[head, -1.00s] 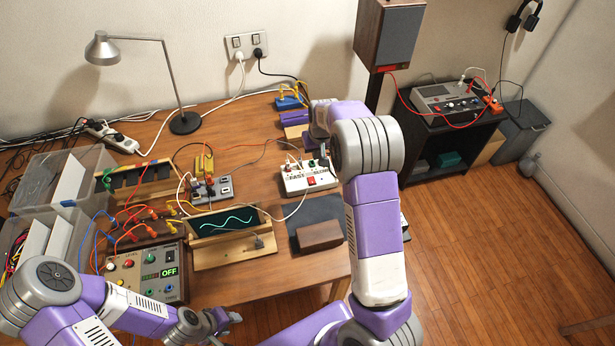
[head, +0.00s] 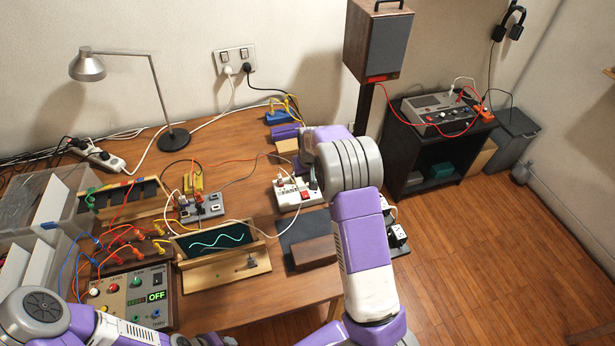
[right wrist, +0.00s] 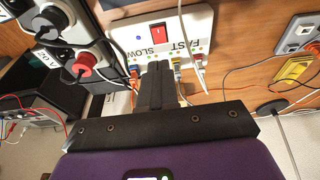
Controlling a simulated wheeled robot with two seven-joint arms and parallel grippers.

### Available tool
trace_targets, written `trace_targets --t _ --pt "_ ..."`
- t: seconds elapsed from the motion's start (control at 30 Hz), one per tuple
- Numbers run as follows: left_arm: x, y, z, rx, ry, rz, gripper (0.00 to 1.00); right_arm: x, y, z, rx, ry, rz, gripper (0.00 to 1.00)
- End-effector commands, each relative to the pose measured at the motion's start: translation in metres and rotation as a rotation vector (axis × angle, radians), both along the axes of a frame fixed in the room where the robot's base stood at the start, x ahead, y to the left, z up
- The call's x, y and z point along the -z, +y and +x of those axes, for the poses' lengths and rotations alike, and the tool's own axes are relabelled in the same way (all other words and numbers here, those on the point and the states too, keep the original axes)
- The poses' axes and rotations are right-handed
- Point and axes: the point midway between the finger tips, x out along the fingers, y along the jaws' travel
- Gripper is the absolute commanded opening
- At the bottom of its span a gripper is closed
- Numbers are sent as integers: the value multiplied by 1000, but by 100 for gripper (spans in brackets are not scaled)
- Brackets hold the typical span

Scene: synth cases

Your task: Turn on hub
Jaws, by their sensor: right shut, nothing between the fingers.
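The hub (head: 284,196) is a white box with plugs in it and a red rocker switch (head: 305,195), on the table right of centre. In the right wrist view the hub (right wrist: 203,24) carries the words SLOW and FAST, and its red switch (right wrist: 158,35) is in plain sight; I cannot tell its on or off state. My right gripper (right wrist: 158,68) is shut and empty. Its tips point at the hub's plug side, just below the switch in that view; contact is unclear. In the head view my right arm covers the hub's right end. My left gripper (head: 229,340) barely shows at the bottom edge.
A wave display (head: 215,240) on a wooden stand and a control box reading OFF (head: 157,296) stand left of the hub. A grey unit with a yellow block (head: 195,182) is close by. Several cables cross the table. A brown block (head: 314,252) lies on a dark mat.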

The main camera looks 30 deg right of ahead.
Motion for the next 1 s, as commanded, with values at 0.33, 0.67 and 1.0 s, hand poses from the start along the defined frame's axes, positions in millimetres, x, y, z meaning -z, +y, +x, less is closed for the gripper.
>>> trace_targets --t 0.33,0.67,1.0 --pt "11 0 0 0 0 0 43 74 -3 12 1 4 1 0" --pt "13 0 0 0 0 0 43 101 -2 10 0 0 1 0" --pt "14 0 0 0 0 0 43 102 -2 9 0 0 1 0"
